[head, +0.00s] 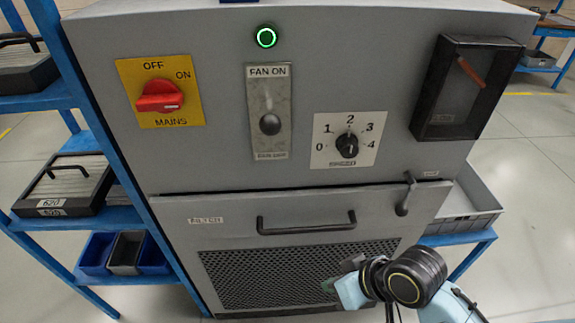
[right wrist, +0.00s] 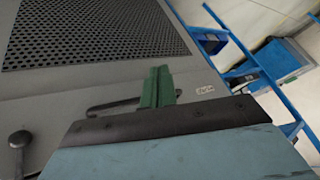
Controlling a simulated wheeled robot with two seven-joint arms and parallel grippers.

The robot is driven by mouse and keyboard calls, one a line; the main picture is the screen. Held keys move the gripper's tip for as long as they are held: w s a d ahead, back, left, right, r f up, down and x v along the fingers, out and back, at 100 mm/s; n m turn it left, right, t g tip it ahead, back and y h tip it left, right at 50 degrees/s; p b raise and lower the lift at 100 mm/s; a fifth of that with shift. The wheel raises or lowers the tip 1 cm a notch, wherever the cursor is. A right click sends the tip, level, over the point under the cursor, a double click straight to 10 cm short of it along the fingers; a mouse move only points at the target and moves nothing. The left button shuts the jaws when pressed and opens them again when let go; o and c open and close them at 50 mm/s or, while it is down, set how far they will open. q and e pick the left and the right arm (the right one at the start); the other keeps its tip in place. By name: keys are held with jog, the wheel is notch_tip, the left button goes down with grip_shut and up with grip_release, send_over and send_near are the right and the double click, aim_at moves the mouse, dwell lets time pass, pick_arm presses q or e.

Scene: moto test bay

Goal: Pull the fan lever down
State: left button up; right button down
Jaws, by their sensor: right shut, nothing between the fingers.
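The fan lever (head: 270,124) is a dark round knob on a grey metal plate (head: 267,92) on the front of the grey cabinet. The plate's top label reads FAN ON; the small label at its bottom is too blurred to read. The knob sits in the lower half of the plate. My right gripper (head: 331,285) is low in the head view, in front of the mesh and well below the lever, touching nothing that I can make out. Its green fingers (right wrist: 157,88) are shut and empty in the right wrist view. My left gripper is out of view.
A red mains switch (head: 159,97) is left of the lever, a black rotary dial (head: 347,145) right of it, and a lit green ring (head: 266,37) above. A dark gauge box (head: 467,88) juts out at right. Below are a black handle (head: 306,223) and a latch (head: 405,196).

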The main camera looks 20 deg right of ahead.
aim_at(270, 123)
jog(key=w+d+r+m+t+y, duration=0.1)
jog(key=w+r+m+t+y, duration=0.1)
jog(key=r, duration=0.7)
jog(key=w+d+r+m+t+y, duration=0.2)
jog(key=w+r+y, duration=0.3)
jog(key=r, duration=0.5)
jog(key=w+d+r+m+t+y, duration=0.2)
jog(key=w+r+t+y, duration=0.1)
jog(key=w+r, duration=0.4)
notch_tip(270, 123, up, 3)
jog(key=shift+d+r+m+y, duration=0.15)
jog(key=shift+d+m+y, duration=0.15)
jog(key=shift+y, duration=0.3)
jog(key=shift+w, duration=0.1)
jog(key=p+x, duration=0.2)
jog(key=x, duration=0.3)
jog(key=p+x, duration=0.2)
jog(key=x, duration=0.3)
jog(key=shift+w+r+p, duration=0.1)
jog(key=shift+r+p, duration=0.15)
jog(key=shift+p, duration=0.15)
jog(key=s, duration=0.1)
jog(key=s+a+f, duration=0.1)
jog(key=s+f, duration=0.1)
jog(key=shift+s+a+p, duration=0.2)
jog(key=shift+s+p, duration=0.1)
jog(key=shift+p, duration=0.05)
